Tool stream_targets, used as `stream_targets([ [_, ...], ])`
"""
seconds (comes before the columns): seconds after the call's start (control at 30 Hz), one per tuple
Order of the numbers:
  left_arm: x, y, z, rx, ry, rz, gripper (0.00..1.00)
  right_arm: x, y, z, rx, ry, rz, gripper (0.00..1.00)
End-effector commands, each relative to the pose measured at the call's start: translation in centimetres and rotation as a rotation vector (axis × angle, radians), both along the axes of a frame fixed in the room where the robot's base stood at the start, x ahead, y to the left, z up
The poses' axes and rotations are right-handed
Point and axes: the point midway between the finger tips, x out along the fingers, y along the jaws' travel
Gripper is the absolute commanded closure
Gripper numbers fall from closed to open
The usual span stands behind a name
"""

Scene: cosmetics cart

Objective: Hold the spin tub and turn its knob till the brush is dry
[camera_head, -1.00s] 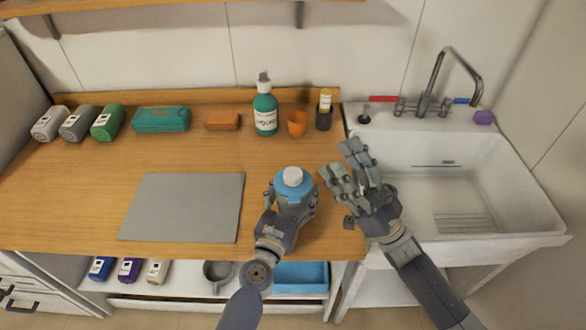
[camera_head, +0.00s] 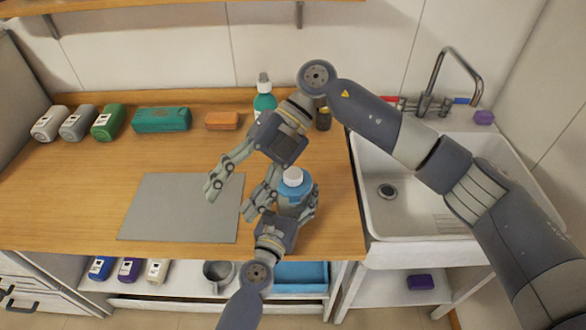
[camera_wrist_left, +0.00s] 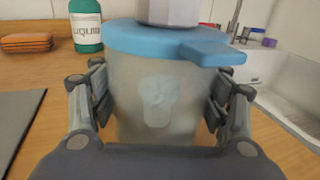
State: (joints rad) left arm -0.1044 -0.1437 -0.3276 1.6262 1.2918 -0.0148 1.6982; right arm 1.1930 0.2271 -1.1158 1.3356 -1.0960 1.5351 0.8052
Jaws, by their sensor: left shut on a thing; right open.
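The spin tub (camera_head: 304,188) stands upright on the wooden counter near its front edge, with a blue lid and a pale knob (camera_head: 293,175) on top. In the left wrist view its cloudy body (camera_wrist_left: 135,115) fills the middle, with a blurred pale shape inside; I cannot tell if that is the brush. The knob's top (camera_wrist_left: 168,10) is cut off there. My left gripper (camera_head: 282,206) is shut around the tub's body from the front. My right gripper (camera_head: 236,187) is open and empty, just left of the tub, with its fingers pointing down-left.
A grey mat (camera_head: 185,207) lies to the left. A teal pump bottle (camera_head: 264,100), an orange sponge (camera_head: 222,120) and a teal pack (camera_head: 161,119) stand along the back. My right arm crosses over the sink (camera_head: 405,222). The counter's front edge is close to the tub.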

Motion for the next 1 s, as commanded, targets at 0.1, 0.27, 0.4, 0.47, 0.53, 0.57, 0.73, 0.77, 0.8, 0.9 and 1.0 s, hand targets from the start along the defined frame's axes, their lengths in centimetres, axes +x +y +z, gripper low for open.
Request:
stream_targets([
  [0.1,0.0,0.0,0.0,0.000,-0.001,0.000,0.64,3.0,-1.8,-0.3,-0.190,-0.194,0.029,0.44],
  [0.27,0.0,0.0,0.0,0.000,-0.001,0.000,0.64,7.4,-5.1,0.6,-0.432,-0.415,0.032,0.44],
  [0.4,0.0,0.0,0.0,0.000,-0.001,0.000,0.64,10.5,-7.6,2.4,-0.591,-0.555,0.016,0.44],
  [0.47,0.0,0.0,0.0,0.000,-0.001,0.000,0.64,11.4,-8.5,3.0,-0.640,-0.594,0.008,0.44],
  [0.53,0.0,0.0,0.0,0.000,-0.001,0.000,0.64,12.2,-9.2,3.7,-0.680,-0.627,0.000,0.44],
  [0.57,0.0,0.0,0.0,-0.001,-0.001,0.000,0.64,12.4,-9.4,3.8,-0.691,-0.636,-0.002,0.44],
  [0.73,0.0,0.0,0.0,-0.001,-0.001,0.000,0.64,12.8,-9.8,3.1,-0.716,-0.654,-0.006,0.44],
  [0.77,0.0,0.0,0.0,-0.001,-0.001,0.000,0.64,12.8,-9.8,2.6,-0.715,-0.653,-0.006,0.44],
  [0.8,0.0,0.0,0.0,0.000,-0.001,0.000,0.64,12.8,-9.9,2.0,-0.715,-0.653,-0.006,0.44],
  [0.9,0.0,0.0,0.0,0.000,-0.001,0.000,0.64,12.7,-9.8,0.0,-0.715,-0.651,-0.005,0.44],
  [1.0,0.0,0.0,0.0,-0.001,-0.001,0.000,0.64,12.7,-9.8,-2.1,-0.713,-0.651,-0.005,0.44],
])
